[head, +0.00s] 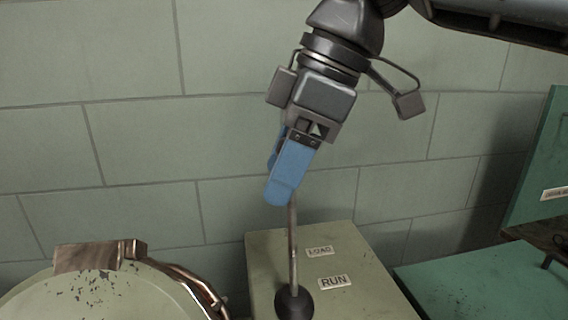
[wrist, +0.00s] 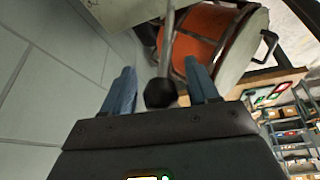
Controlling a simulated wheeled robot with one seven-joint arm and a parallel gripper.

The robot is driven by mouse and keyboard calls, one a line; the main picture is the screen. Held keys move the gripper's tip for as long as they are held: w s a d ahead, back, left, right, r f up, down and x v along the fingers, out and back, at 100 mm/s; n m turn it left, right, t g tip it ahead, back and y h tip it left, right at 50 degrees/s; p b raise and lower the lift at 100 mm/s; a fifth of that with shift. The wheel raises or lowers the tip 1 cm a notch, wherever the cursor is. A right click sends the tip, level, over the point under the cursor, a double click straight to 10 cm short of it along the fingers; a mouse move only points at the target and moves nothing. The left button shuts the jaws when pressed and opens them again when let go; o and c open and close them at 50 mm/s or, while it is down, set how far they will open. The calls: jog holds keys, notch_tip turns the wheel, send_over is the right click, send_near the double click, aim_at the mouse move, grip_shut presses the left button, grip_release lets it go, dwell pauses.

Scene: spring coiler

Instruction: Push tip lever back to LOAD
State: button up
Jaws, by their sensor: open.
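The tip lever (head: 293,245) is a thin metal rod rising nearly upright in the head view from a black rounded base on a beige box (head: 265,265). Small LOAD (head: 320,250) and RUN (head: 335,282) plates sit right of the rod, LOAD farther back. My gripper (head: 278,190) is open, its blue fingers pointing down at the rod's upper end. In the wrist view, a black knob (wrist: 161,93) on the rod's near end shows between the fingers (wrist: 162,80), with gaps on both sides. The fingers hide this knob in the head view. I cannot tell whether either finger touches it.
A pale round machine part with a copper-coloured fitting (head: 98,256) stands at left. A green cabinet (head: 480,285) stands at right. A block wall (head: 90,60) is close behind. The wrist view shows an orange drum (wrist: 198,35) and shelves (wrist: 290,135).

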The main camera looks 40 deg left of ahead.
grip_shut()
dwell(0.6)
